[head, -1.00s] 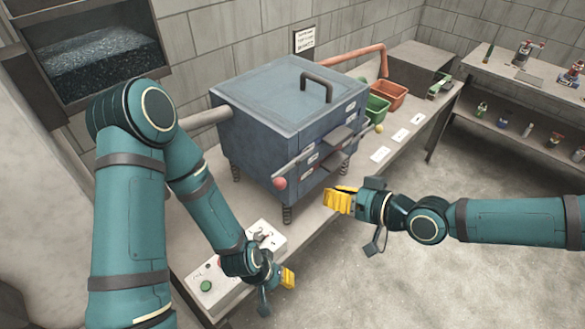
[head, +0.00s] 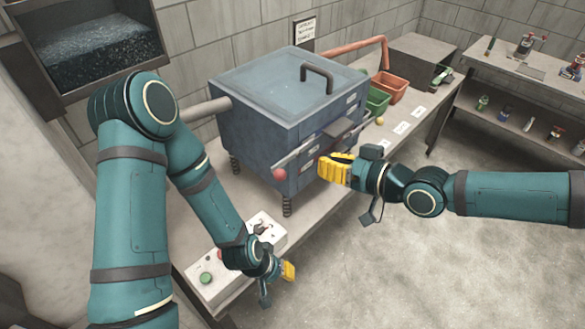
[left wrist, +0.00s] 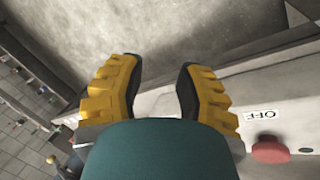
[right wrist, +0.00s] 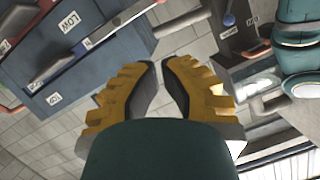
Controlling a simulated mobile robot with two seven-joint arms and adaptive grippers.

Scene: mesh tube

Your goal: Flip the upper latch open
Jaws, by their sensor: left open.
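The blue box (head: 258,135) stands on springs on the bench. The upper latch (head: 341,128) shows in the head view; the lower part of that face is partly hidden by my right gripper. My right gripper (head: 335,168) is empty, in front of the face and below the upper latch. In the right wrist view its fingertips (right wrist: 160,66) are close together with a narrow gap, beside the blue face (right wrist: 75,55). My left gripper (head: 288,271) is open and empty by the bench's front edge; its spread fingers show in the left wrist view (left wrist: 158,72).
A white control panel (head: 205,284) lies under my left arm. Green (head: 377,101) and orange (head: 391,87) bins stand behind right. Floor in front is clear.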

